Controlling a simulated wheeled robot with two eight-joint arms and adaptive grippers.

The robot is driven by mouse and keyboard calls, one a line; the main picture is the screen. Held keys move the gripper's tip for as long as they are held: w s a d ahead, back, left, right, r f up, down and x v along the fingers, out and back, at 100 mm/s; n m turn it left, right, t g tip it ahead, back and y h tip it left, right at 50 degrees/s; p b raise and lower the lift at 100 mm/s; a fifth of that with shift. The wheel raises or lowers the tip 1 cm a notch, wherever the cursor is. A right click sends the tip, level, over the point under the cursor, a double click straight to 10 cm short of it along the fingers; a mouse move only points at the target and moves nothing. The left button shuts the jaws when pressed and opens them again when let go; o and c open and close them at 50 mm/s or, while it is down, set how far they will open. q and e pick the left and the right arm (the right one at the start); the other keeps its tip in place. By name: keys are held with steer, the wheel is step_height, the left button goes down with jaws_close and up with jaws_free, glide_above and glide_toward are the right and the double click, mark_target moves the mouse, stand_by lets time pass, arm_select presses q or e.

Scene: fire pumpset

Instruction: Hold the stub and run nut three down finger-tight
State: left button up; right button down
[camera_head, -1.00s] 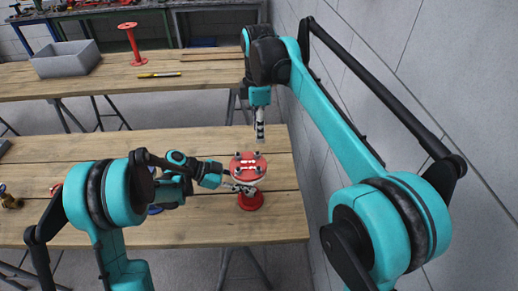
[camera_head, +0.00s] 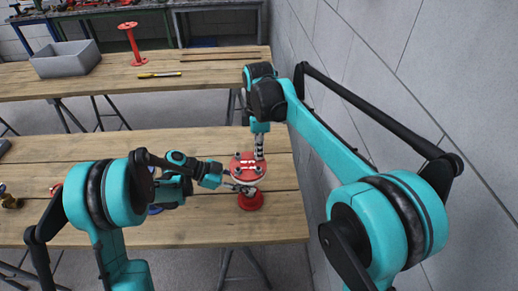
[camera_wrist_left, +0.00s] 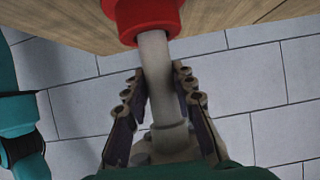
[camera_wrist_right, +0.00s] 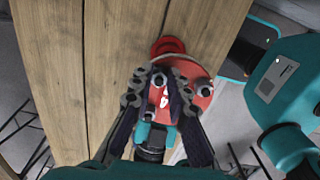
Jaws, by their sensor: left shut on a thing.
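The stub is a pale pipe (camera_wrist_left: 155,80) with a round red flange (camera_head: 245,172) on top and a red foot (camera_head: 250,201) on the near table. Several studs or nuts show on the flange as small dark and light marks; which is nut three I cannot tell. My left gripper (camera_head: 243,187) is shut on the pipe between flange and foot, with a finger on each side in the left wrist view. My right gripper (camera_head: 259,155) points down at the flange's far right edge. Its fingertips (camera_wrist_right: 168,78) are close together over the flange; whether they grip a nut is hidden.
A grey wall (camera_head: 440,80) stands close on the right.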

steer(key=shift+m, duration=0.3)
steer(key=m, duration=0.6)
steer(key=shift+s, duration=0.15)
steer(key=m, duration=0.6)
steer(key=shift+a, duration=0.15)
steer(key=m, duration=0.4)
steer(key=shift+s, duration=0.1)
steer(key=m, duration=0.3)
steer(key=shift+a+m, duration=0.1)
steer(key=shift+m, duration=0.3)
steer(key=m, duration=0.6)
steer(key=shift+a, duration=0.15)
steer(key=shift+m, duration=0.3)
steer(key=c, duration=1.5)
jaws_free()
